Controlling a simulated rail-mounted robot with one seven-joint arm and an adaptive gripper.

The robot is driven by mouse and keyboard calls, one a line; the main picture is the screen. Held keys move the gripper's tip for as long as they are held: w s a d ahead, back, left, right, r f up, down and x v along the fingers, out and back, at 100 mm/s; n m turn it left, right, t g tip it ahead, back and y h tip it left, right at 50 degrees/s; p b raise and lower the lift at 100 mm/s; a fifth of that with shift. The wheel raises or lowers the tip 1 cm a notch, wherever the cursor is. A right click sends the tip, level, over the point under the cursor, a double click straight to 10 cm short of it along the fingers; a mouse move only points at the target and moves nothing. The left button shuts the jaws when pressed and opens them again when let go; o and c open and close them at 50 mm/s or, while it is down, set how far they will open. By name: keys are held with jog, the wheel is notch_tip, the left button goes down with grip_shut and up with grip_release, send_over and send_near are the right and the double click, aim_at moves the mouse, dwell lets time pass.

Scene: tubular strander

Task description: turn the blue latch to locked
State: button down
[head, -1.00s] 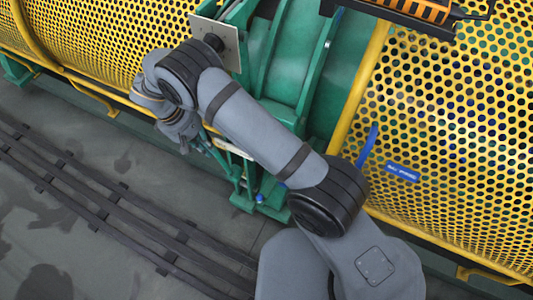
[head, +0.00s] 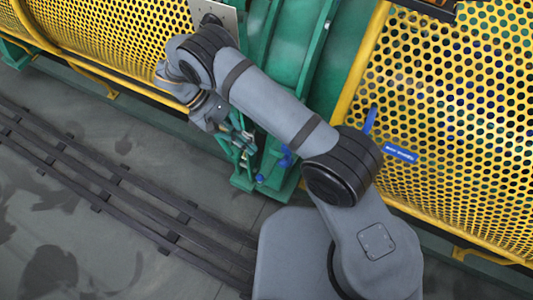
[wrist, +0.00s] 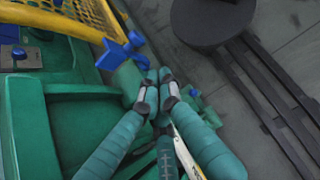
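A blue, star-shaped piece (wrist: 120,50), which looks like the latch, sits on a green round post beside the yellow guard's edge in the wrist view. In the head view a blue piece (head: 287,156) shows low on the green frame, right of my gripper (head: 243,140). My gripper also shows in the wrist view (wrist: 158,76). Its two teal fingers come together at the tips, with nothing visible held between them. The tips are beside and below the blue piece in the picture, apart from it. I cannot tell which position the latch is in.
A yellow perforated guard (head: 455,120) with a blue handle (head: 370,120) and a blue label (head: 401,153) stands at right. Another yellow guard (head: 110,40) is at left. Green frame ribs (head: 310,60) lie between. Dark rails (head: 120,210) cross the open grey floor.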

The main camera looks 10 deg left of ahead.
aim_at(285, 162)
jog(key=shift+s+d+f+p, duration=0.3)
jog(key=shift+s+d+p, duration=0.05)
jog(key=shift+d, duration=0.55)
jog(key=shift+s+d+f+p, duration=0.3)
jog(key=shift+d, duration=0.55)
jog(key=shift+s+d+f+p, duration=0.3)
jog(key=shift+s+d+p, duration=0.05)
jog(key=shift+d, duration=0.55)
